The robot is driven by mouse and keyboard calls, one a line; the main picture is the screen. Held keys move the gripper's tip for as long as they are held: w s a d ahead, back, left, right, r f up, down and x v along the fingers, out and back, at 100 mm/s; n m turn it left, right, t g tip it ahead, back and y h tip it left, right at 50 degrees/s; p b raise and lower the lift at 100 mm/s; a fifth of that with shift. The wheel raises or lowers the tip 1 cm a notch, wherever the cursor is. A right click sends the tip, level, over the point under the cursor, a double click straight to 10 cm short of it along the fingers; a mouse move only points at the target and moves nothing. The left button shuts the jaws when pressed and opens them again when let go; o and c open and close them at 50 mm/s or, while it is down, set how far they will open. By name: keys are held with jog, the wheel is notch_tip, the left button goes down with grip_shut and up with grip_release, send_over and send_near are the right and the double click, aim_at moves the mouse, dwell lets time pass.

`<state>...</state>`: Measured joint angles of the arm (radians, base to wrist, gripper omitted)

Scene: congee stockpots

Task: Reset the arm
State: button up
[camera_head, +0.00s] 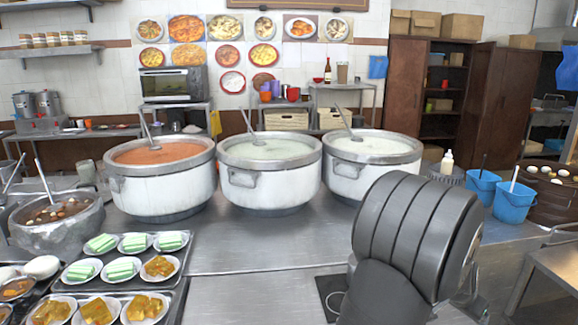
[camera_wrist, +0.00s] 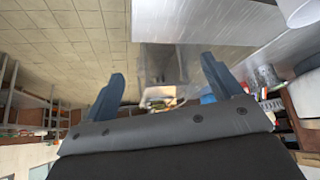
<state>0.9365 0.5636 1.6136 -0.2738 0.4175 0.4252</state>
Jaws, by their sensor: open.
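My gripper (camera_wrist: 162,68) shows in the wrist view with its two blue fingers spread wide apart. Nothing is between the fingertips. In the head view my folded dark grey arm stands at the front right of the steel counter (camera_head: 240,255). I cannot make out the gripper there.
Three large stockpots, one orange-filled (camera_head: 160,190), one pale green (camera_head: 265,185) and one white (camera_head: 350,170), stand behind my arm. Trays of plated food (camera_head: 185,285) and a stone pot (camera_head: 55,235) are left. Blue buckets (camera_head: 513,205) are right. The front middle counter is clear.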

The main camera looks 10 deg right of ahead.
jog(key=shift+s+r+m+g, duration=0.15)
jog(key=shift+s+m+g, duration=0.55)
jog(key=shift+s+m, duration=0.7)
jog(key=shift+s, duration=0.25)
jog(key=shift+o, duration=0.3)
jog(key=o, duration=0.3)
jog(key=w+a+r+m+y, duration=0.1)
jog(key=w+a+r+y, duration=0.1)
jog(key=w+a+r, duration=0.55)
jog(key=w+a+r+g+y, duration=0.15)
jog(key=w+r, duration=0.25)
jog(key=w, duration=0.6)
jog(key=w+a+r+m+y, duration=0.1)
jog(key=w+a+r+y, duration=0.2)
jog(key=w+a+r, duration=0.4)
notch_tip(320, 180, down, 12)
jog(key=w, duration=0.1)
jog(key=shift+w+d, duration=0.25)
jog(key=shift+d, duration=0.2)
